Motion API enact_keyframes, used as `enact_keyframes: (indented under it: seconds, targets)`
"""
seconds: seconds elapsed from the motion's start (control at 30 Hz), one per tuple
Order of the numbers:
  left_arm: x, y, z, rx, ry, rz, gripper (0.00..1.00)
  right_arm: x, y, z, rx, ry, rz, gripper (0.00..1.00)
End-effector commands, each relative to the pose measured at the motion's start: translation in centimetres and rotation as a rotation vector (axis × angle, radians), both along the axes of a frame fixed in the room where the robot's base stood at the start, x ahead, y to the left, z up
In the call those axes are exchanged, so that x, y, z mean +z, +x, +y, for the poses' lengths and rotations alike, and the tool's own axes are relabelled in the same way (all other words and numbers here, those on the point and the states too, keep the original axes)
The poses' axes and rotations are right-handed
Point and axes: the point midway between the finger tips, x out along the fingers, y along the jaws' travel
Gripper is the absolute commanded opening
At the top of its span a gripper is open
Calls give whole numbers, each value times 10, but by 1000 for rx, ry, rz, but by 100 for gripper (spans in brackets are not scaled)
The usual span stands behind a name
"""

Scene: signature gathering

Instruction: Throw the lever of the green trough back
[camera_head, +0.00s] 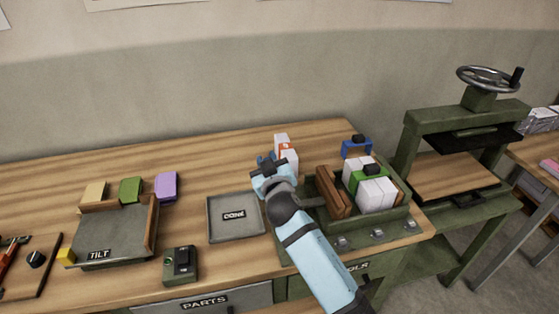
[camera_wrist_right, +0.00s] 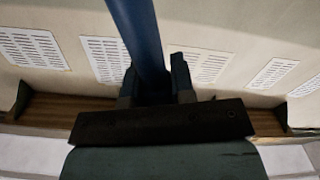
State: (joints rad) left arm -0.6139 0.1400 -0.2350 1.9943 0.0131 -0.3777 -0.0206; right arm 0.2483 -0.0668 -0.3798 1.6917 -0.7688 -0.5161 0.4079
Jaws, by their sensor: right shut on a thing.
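The green trough (camera_head: 384,229) stands at the right end of the workbench. A grey rod (camera_head: 312,202) reaches toward the boards from the left. My right gripper (camera_head: 266,163) is at the trough's back left corner. In the right wrist view its fingers (camera_wrist_right: 157,88) are shut around a blue bar (camera_wrist_right: 138,35), which appears to be the lever's handle. In the head view the arm hides most of the lever. My left gripper is not in view.
White and orange packs (camera_head: 288,156) stand just behind my right gripper. A blue clip (camera_head: 357,148) lies behind the trough. A grey tray (camera_head: 222,233) is to the left, a tilted stand (camera_head: 113,238) farther left. A green press (camera_head: 470,118) stands at the right.

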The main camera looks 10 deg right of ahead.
Motion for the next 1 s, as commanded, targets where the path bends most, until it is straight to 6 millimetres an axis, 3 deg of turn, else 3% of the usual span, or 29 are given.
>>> enact_keyframes:
  seconds: [0.3, 0.8, 0.83, 0.9, 1.0]
  targets:
    - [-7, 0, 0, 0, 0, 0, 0, -7, -1, 16, 1, -111, -4, 0]
    - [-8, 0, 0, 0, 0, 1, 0, -8, -1, 19, 2, -132, -4, 0]
    - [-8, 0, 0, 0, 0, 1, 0, -8, -1, 19, 2, -132, -4, 30]
    - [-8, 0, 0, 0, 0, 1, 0, -9, -1, 19, 2, -131, -4, 46]
    - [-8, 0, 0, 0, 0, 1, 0, -8, -1, 19, 1, -130, -4, 49]
